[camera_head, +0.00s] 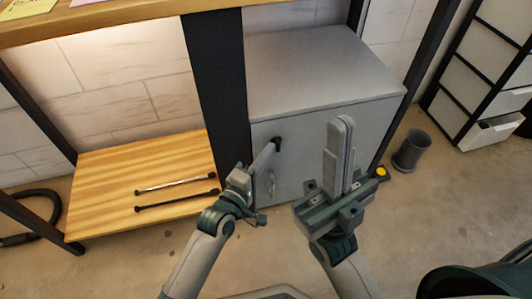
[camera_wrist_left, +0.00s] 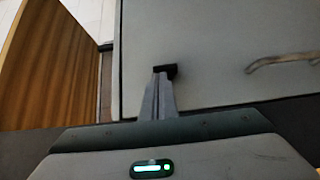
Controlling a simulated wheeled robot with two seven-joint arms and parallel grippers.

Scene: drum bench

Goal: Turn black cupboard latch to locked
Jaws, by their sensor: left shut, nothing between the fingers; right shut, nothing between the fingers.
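The grey cupboard (camera_head: 320,75) stands under the bench with its door facing me. Its small black latch (camera_head: 277,141) is at the upper left of the door; it also shows in the left wrist view (camera_wrist_left: 167,69), partly hidden behind my fingertips. My left gripper (camera_head: 270,148) is shut and empty, its tips right at the latch; I cannot tell whether they touch it. It shows in the left wrist view (camera_wrist_left: 158,82) too. My right gripper (camera_head: 343,125) is shut and empty, raised in front of the cupboard's right part.
A metal door handle (camera_head: 271,183) sits below the latch. A wooden shelf (camera_head: 110,165) with two rods (camera_head: 175,186) is at the left. A dark cup (camera_head: 411,150) stands on the floor right of the cupboard. A drawer rack (camera_head: 485,75) is further right.

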